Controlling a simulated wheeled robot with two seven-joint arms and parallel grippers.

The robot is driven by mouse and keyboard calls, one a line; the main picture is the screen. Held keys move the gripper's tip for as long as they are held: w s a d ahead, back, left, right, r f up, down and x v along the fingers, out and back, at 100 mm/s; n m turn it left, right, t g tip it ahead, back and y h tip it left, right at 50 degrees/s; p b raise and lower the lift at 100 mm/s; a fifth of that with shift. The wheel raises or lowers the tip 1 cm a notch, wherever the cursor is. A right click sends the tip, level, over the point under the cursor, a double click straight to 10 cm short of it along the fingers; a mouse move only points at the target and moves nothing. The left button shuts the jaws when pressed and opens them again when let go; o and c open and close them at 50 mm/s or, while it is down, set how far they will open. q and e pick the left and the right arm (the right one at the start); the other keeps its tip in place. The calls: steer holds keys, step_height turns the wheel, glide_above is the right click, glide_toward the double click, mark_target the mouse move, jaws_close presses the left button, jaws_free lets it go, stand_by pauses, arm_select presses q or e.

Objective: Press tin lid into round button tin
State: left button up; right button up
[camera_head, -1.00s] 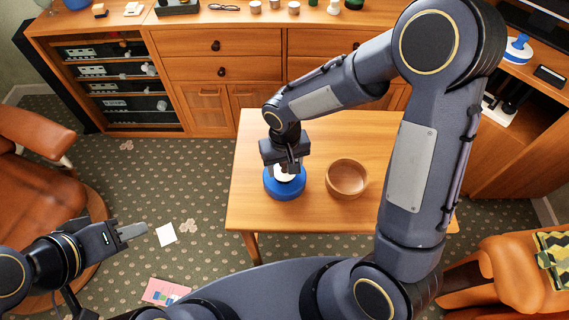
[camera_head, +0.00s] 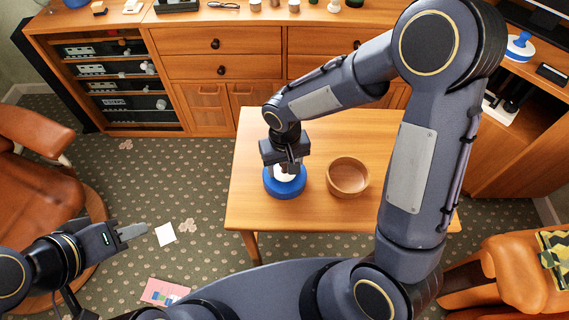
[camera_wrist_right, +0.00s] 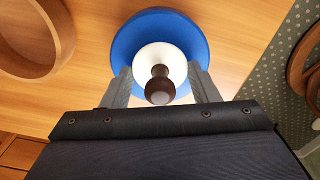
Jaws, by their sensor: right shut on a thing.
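The round button tin (camera_head: 284,190) is blue and stands on the wooden table, left of a wooden bowl. It also shows in the right wrist view (camera_wrist_right: 128,45) as a blue ring. The white tin lid (camera_wrist_right: 178,55), with a dark brown knob, lies over the middle of the blue ring. I cannot tell how deep it sits. My right gripper (camera_wrist_right: 162,88) points down over the tin, shut on the lid, with a finger at each side. In the head view my right gripper (camera_head: 288,166) hides most of the lid. My left gripper (camera_head: 133,231) is far left, over the floor; its finger gap is unclear.
The wooden bowl (camera_head: 347,178) stands close to the right of the tin. The table (camera_head: 255,135) is otherwise clear. A wooden sideboard (camera_head: 215,75) with small items stands behind it. A leather armchair (camera_head: 35,175) is at the left, another orange-brown seat (camera_head: 515,265) at the right.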

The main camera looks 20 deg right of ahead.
steer(key=shift+f, duration=0.3)
steer(key=o, duration=1.1)
steer(key=shift+c, duration=0.2)
step_height(320, 180, up, 8)
steer(key=shift+f+p, duration=0.1)
steer(key=shift+p, duration=0.55)
